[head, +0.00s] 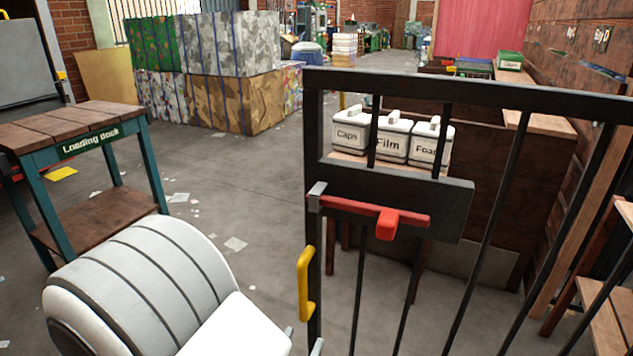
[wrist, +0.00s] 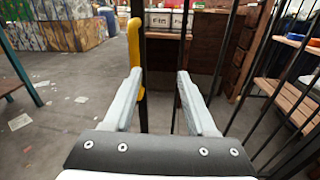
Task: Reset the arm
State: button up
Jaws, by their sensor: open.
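My gripper (wrist: 158,85) is open and empty, with its two pale fingers spread apart in the wrist view. In the head view only the tips of my gripper (head: 303,343) show, at the bottom edge beside the black gate, and my white arm hides the rest. A yellow handle (head: 305,284) is fixed upright on the gate's left post, just above the fingertips. The handle (wrist: 134,45) also shows in the wrist view, behind the left fingertip. I cannot tell whether a finger touches it.
The black barred gate (head: 390,86) with a red latch bar (head: 386,213) stands close in front. Behind it are labelled white bins (head: 392,137). A Loading Dock table (head: 75,123) stands at left. Wrapped bales (head: 232,100) stand further back. Open floor (head: 240,185) lies between.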

jog(key=d+r+m+g+h, duration=0.3)
jog(key=d+m+g, duration=0.15)
jog(key=d, duration=0.25)
jog(key=d+r+m+g+h, duration=0.3)
jog(key=d+m+g+h, duration=0.1)
jog(key=d+m, duration=0.2)
jog(key=s+d+r+m+g+y, duration=0.2)
jog(key=s+d+m+g+y, duration=0.45)
jog(key=m, duration=0.55)
notch_tip(320, 180, up, 23)
jog(key=s+a+m+t+y+p, duration=0.1)
jog(key=m+t+y+p, duration=0.2)
jog(key=p, duration=1.1)
jog(key=m+y, duration=0.3)
jog(key=m, duration=0.3)
jog(key=shift+s+a+t, duration=0.35)
jog(key=shift+a+t, duration=0.05)
